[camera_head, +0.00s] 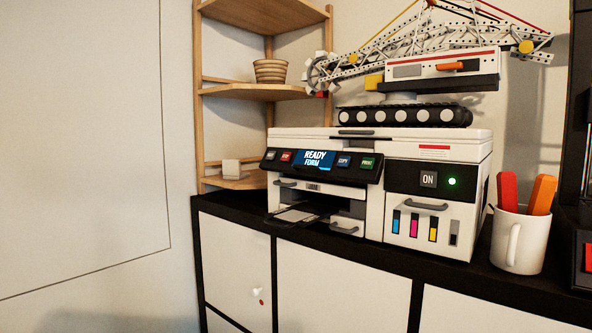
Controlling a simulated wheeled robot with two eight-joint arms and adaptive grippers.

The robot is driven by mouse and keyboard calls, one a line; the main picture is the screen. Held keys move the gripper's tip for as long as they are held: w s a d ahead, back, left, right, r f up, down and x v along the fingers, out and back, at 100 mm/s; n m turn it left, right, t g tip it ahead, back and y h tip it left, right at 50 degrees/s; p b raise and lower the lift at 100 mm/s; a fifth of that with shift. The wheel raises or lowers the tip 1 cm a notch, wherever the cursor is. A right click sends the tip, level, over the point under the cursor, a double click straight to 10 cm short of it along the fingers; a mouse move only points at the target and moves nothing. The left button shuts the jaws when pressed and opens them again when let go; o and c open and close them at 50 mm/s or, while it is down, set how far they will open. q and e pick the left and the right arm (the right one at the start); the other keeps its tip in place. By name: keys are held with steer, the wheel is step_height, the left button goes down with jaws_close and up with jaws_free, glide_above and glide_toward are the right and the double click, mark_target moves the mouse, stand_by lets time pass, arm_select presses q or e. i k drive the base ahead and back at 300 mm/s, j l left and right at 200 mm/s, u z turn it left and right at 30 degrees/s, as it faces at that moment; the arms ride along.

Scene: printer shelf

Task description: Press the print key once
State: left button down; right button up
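A white and black printer (340,180) stands on the dark top of a low cabinet. Its tilted black panel carries a blue screen (314,159) reading "READY FORM". The green print key (367,163) sits at the right end of this panel, right of a blue "COPY" key (343,161). A red key (286,157) and a small grey key lie left of the screen. An "ON" label and a lit green light (452,181) show on the right front. Neither of my grippers is in view.
A wooden corner shelf (262,92) with a pot (270,71) is behind left. The space before the panel is clear.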

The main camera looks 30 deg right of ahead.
mark_target(368, 164)
steer(key=z, duration=1.4)
